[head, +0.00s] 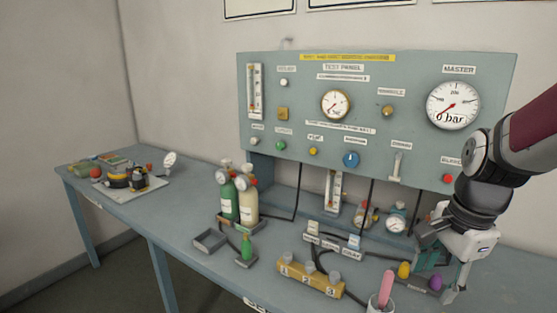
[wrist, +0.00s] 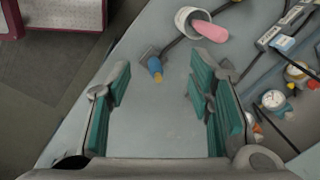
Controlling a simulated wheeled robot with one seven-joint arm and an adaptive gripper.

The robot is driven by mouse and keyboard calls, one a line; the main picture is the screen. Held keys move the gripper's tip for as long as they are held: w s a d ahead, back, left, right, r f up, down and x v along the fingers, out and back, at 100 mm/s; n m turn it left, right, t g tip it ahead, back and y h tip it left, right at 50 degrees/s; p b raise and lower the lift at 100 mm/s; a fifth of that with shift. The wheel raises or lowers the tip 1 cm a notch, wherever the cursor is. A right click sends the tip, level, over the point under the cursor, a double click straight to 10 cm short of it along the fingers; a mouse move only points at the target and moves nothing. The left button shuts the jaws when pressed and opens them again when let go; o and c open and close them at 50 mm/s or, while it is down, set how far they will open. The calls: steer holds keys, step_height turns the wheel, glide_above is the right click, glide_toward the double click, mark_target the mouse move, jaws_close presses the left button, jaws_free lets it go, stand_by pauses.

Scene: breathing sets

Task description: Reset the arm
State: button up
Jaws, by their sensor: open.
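My gripper (head: 440,266) is at the right of the bench in the head view, below my dark arm links and in front of the test panel. Part of the bench behind my arm is hidden in the head view.
A white cup (wrist: 188,24) holding a pink piece (wrist: 210,30) stands beyond my fingers, near a small blue piece (wrist: 155,66). The test panel (head: 300,100) rises behind. Bottles (head: 228,200) and a yellow numbered block (head: 310,279) stand left on the bench (head: 185,225).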

steer(key=s+a+r+n+t, duration=0.1)
steer(key=s+a+r+n, duration=0.2)
steer(key=s+n, duration=0.3)
steer(key=s+a+r+n+t, duration=0.2)
steer(key=s+a+r+n, duration=0.2)
steer(key=n, duration=0.6)
steer(key=shift+s+a+r, duration=0.15)
steer(key=shift+s+a, duration=1.15)
steer(key=shift+s, duration=0.25)
